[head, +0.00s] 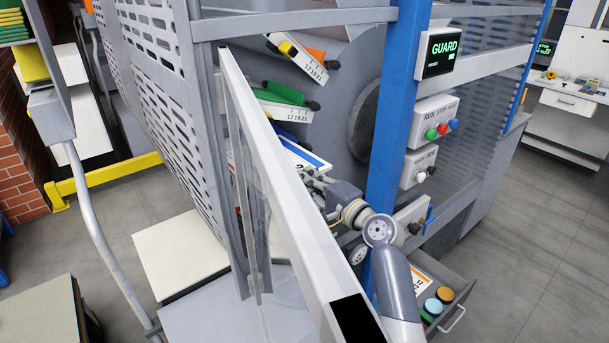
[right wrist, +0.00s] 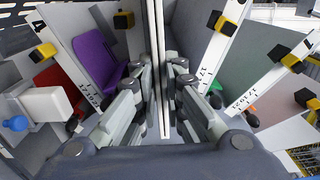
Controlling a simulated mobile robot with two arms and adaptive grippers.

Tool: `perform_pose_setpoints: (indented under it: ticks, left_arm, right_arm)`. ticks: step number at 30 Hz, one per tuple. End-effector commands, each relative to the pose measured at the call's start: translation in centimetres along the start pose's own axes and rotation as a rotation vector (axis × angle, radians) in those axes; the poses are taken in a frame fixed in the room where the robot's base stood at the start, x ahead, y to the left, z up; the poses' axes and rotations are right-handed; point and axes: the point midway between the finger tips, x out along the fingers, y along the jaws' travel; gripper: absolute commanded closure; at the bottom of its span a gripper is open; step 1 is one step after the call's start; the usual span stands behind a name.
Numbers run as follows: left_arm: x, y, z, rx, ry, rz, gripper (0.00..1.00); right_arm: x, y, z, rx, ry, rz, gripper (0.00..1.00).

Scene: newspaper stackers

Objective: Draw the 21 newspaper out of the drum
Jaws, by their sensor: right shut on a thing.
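The grey drum (head: 345,75) stands inside the guarded machine in the head view, with white numbered dividers (head: 287,110) and coloured papers between them. A white newspaper with a blue edge (head: 304,154) sticks out of the drum. Part of a dark figure shows on it, but the full number is hidden. My right gripper (head: 316,186) is at its lower end. In the right wrist view my right gripper (right wrist: 160,82) is shut on a thin upright sheet (right wrist: 159,45), seen edge-on between the fingers. My left gripper is not in view.
A white-framed clear guard door (head: 285,180) stands close left of my right arm. A blue post (head: 396,130) with a RUN/STOP box (head: 433,122) is close on the right. An open drawer (head: 440,290) with jars lies below. Numbered dividers (right wrist: 75,75) flank the gripper.

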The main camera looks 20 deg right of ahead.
Motion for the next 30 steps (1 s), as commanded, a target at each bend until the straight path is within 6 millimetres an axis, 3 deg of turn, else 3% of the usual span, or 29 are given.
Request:
perform_pose_setpoints:
  ticks: [14,30]
  left_arm:
    - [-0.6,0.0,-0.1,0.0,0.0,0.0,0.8]
    - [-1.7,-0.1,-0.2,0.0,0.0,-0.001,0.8]
  right_arm:
    - [-1.7,-0.1,0.0,0.0,0.0,-0.002,1.0]
    - [-7.0,-0.1,0.0,0.0,0.0,0.0,1.0]
